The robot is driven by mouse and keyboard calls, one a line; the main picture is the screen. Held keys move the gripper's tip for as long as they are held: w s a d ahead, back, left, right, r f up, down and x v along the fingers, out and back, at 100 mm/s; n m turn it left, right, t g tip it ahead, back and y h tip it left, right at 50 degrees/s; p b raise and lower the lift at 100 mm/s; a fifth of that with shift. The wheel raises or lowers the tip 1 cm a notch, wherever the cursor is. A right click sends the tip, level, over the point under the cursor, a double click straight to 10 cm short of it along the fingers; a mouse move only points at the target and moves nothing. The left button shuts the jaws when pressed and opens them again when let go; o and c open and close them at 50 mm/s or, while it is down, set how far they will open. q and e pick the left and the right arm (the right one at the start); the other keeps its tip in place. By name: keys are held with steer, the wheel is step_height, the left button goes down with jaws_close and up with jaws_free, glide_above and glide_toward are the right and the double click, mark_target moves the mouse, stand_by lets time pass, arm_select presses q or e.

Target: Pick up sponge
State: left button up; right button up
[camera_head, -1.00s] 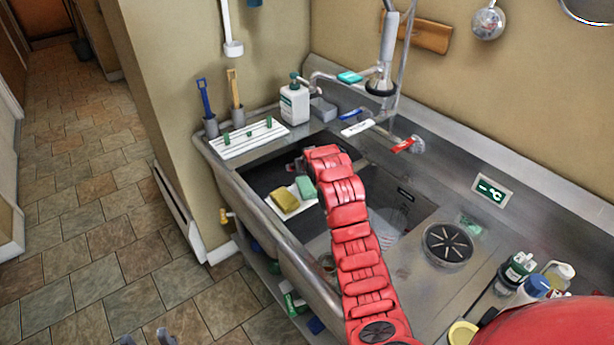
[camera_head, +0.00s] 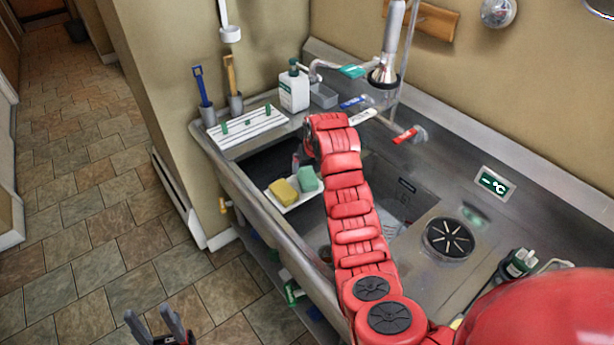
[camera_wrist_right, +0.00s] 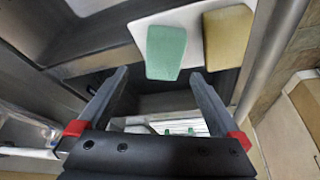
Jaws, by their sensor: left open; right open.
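A yellow sponge (camera_head: 284,193) and a green sponge (camera_head: 307,179) sit side by side on a white tray (camera_head: 290,207) at the sink's left side. In the right wrist view the green sponge (camera_wrist_right: 166,50) is ahead of my open right gripper (camera_wrist_right: 160,76), in line with the gap between its fingers. The yellow sponge (camera_wrist_right: 228,38) is to the right, beyond the right finger. Nothing is held between the fingers. In the head view my red right arm mostly hides this gripper. My left gripper (camera_head: 157,322) is open and empty above the floor at the lower left.
The metal sink (camera_head: 388,185) surrounds the tray. A white rack (camera_head: 248,127), a soap bottle (camera_head: 294,90) and two brushes stand at its back left. A faucet (camera_head: 386,70) rises behind. A round drain cover (camera_head: 448,238) lies right of the arm. The tiled floor at left is clear.

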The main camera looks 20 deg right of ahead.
mark_target(307, 176)
steer(key=f, duration=0.1)
steer(key=f+p, duration=0.2)
steer(key=shift+w+a, duration=0.35)
steer(key=shift+w, duration=0.05)
steer(key=shift+x, duration=0.95)
steer(key=c, duration=1.5)
steer(key=shift+r, duration=0.1)
